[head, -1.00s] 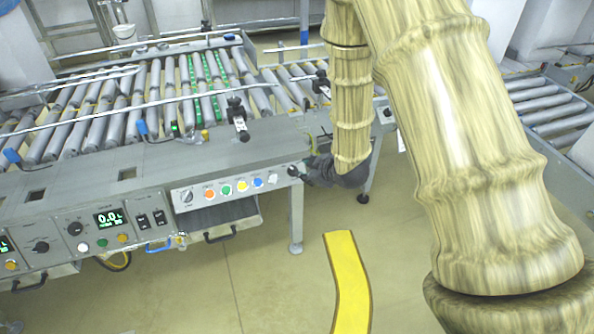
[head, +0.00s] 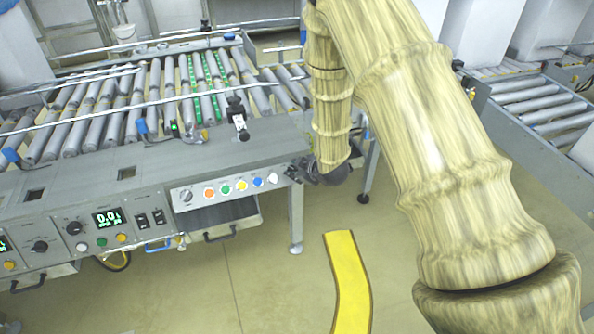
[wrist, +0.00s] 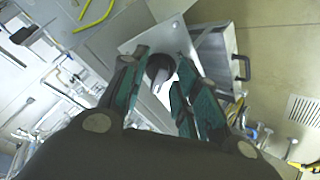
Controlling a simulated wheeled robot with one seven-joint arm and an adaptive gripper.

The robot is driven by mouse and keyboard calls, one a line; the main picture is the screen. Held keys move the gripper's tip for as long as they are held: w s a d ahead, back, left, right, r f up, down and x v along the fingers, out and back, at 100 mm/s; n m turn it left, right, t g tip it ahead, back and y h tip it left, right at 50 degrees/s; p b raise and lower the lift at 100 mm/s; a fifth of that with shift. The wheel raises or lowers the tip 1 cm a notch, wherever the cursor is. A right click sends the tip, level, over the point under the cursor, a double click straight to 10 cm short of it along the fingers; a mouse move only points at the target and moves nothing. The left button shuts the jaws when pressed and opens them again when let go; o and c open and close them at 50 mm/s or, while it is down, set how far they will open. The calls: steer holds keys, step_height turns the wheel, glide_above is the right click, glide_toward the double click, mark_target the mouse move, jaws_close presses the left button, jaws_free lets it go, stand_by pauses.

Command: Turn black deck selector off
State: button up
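A round black knob (wrist: 159,68), likely the black deck selector, sits on a light metal plate (wrist: 178,42) in the wrist view. My gripper (wrist: 155,100) is open, with its two green-and-dark fingers on either side of the knob's lower part. I cannot tell whether they touch it. In the head view my gripper (head: 303,172) is at the right end of the button panel (head: 225,189), below my patterned arm. The knob is largely hidden there by the gripper, and its setting cannot be read.
A conveyor with rollers (head: 150,90) lies behind. A table leg (head: 296,215) stands below. Open floor with a yellow strip (head: 347,280) is in front.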

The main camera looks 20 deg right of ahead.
steer(key=c, duration=0.5)
steer(key=shift+m, duration=0.3)
steer(key=m+p, duration=0.1)
steer(key=m, duration=0.2)
steer(key=shift+a+m+t+h, duration=0.1)
steer(key=shift+m+t+h, duration=0.2)
steer(key=shift+m+h, duration=0.1)
steer(key=shift+s+a+m+h+p, duration=0.1)
steer(key=shift+m+h+p, duration=0.25)
steer(key=shift+m, duration=0.85)
steer(key=shift+a+m+h+p, duration=0.1)
steer(key=shift+m+h+p, duration=0.25)
steer(key=shift+m, duration=0.85)
steer(key=o, duration=0.7)
steer(key=shift+c, duration=0.2)
